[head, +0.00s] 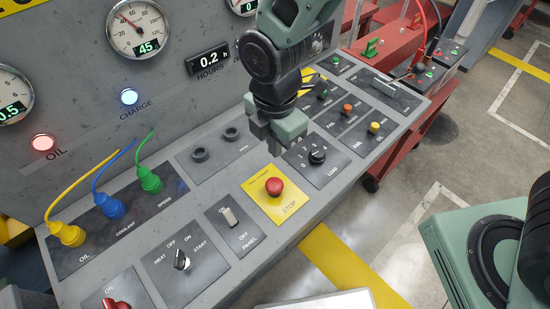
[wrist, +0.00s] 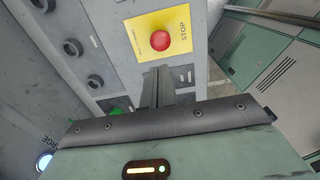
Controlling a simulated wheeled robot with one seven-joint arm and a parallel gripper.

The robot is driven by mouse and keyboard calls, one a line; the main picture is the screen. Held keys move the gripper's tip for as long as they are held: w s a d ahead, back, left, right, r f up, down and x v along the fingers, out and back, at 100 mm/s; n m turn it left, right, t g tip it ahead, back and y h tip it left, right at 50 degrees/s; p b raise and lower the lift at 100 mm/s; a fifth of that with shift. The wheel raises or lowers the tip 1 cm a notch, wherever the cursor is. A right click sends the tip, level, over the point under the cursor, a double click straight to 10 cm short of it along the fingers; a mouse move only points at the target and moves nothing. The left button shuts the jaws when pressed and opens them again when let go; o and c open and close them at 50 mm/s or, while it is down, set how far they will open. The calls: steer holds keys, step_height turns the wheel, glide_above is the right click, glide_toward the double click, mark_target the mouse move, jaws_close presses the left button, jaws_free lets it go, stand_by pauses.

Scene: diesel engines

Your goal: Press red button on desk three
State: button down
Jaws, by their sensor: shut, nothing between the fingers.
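A red mushroom button (head: 274,187) sits on a yellow plate (head: 290,207) marked STOP, on the sloped grey desk panel. It also shows near the top of the wrist view as a red button (wrist: 160,41) on a yellow square. My gripper (head: 277,148) is shut and empty. It hangs above the panel, just behind the button in the head view, and appears apart from it. In the wrist view its closed fingers (wrist: 158,75) end just below the yellow plate. I cannot see a number on the desk.
Around the button are a LOAD knob (head: 317,156), a PANEL switch (head: 228,216), a START key switch (head: 182,260) and a red knob (head: 117,304). Yellow, blue and green plugs with cables (head: 150,179) stand at the left. Gauges (head: 140,30) line the upright panel behind.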

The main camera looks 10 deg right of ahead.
steer(key=shift+r, duration=0.9)
steer(key=s+d+r+m+b, duration=0.2)
steer(key=s+d+m+b, duration=0.5)
steer(key=s+m, duration=0.5)
steer(key=d+m, duration=0.2)
steer(key=m, duration=0.3)
steer(key=shift+s+y, duration=0.25)
steer(key=shift+y, duration=0.05)
steer(key=shift+a+r, duration=0.1)
steer(key=shift+a, duration=0.05)
